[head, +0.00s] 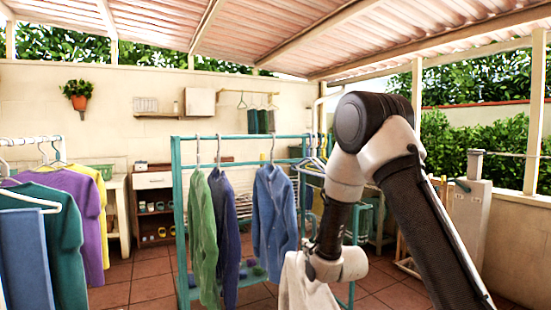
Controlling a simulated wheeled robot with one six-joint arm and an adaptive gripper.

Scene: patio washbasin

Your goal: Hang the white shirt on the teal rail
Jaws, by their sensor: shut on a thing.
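The white shirt (303,290) hangs at the lower middle of the head view, just below my wrist. Its lower part is cut off by the bottom edge. My gripper (310,262) is shut on the white shirt near its top; the fingers are mostly hidden by my wrist and the cloth. The teal rail (240,136) is the top bar of a teal rack behind and to the left of my gripper. Green, dark blue and blue shirts hang from it. A gap shows between the dark blue and blue shirts.
A white rail (30,141) at the left holds purple, yellow and teal clothes. A shoe shelf (155,205) and a small wall rail (248,92) stand at the back. More hangers and a drying rack are partly hidden behind my arm. Tiled floor shows left of the teal rack.

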